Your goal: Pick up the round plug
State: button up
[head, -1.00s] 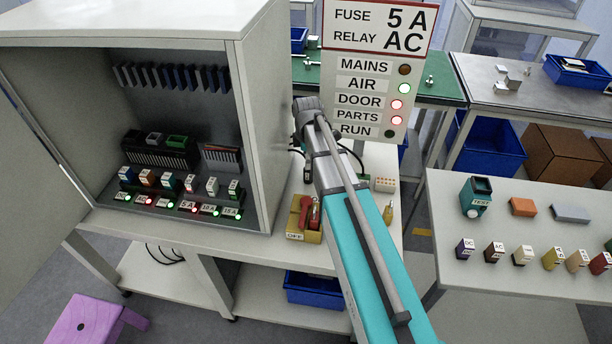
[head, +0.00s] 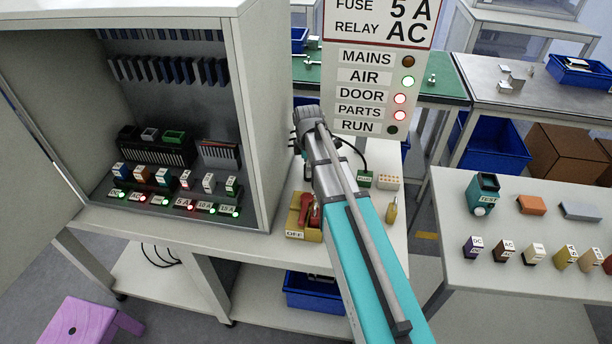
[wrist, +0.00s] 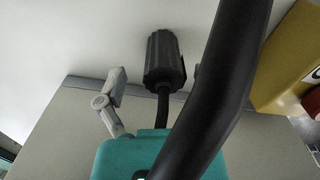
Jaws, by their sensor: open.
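The round plug (wrist: 163,62) is a black ribbed cylinder in the wrist view, with a black cable running down from its lower end. My gripper (wrist: 156,76) is open around or just short of it. One grey finger stands left of the plug with a gap between them. The other finger is mostly hidden behind a thick black cable (wrist: 225,80) that crosses close to the camera. In the head view my arm hides the gripper, and I cannot make out the plug there.
A yellow box (head: 303,228) with a red handle (head: 312,212) stands beside my arm; its yellow side shows right in the wrist view (wrist: 283,60). An open cabinet (head: 250,120) stands left. A green box (head: 365,180) and a beige block with holes (head: 388,181) sit right of my arm.

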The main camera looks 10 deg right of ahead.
dwell(0.6)
grip_shut()
